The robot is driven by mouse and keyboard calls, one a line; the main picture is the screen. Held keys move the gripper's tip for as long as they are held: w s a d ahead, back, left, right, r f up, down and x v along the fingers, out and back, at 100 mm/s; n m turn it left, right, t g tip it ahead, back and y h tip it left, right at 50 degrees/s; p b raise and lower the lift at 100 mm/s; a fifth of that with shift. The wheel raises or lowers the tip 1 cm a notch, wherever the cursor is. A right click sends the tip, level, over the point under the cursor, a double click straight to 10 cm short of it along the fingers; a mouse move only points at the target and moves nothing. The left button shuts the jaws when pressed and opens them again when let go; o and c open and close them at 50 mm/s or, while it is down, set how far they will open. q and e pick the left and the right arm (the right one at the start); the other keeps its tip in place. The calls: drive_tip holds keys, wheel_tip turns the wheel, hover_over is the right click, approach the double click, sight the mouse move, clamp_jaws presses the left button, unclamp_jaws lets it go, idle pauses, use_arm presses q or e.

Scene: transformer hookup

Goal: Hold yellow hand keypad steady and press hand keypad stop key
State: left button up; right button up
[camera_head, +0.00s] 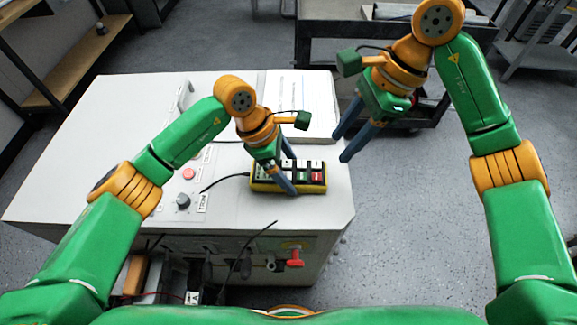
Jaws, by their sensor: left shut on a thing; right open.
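The yellow hand keypad (262,187) lies near the right front corner of the white cabinet's top, with a black cable leaving its left side. My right gripper (343,147) is open and empty, above and to the right of the keypad, past the cabinet's right edge.
The white cabinet (100,150) has a red button (188,174), a dark knob (182,201) and a handle on top. A white sheet or panel (300,95) lies behind the keypad. A red connector (295,258) shows on the front. A dark cart (320,40) stands behind.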

clamp_jaws()
idle(1.6)
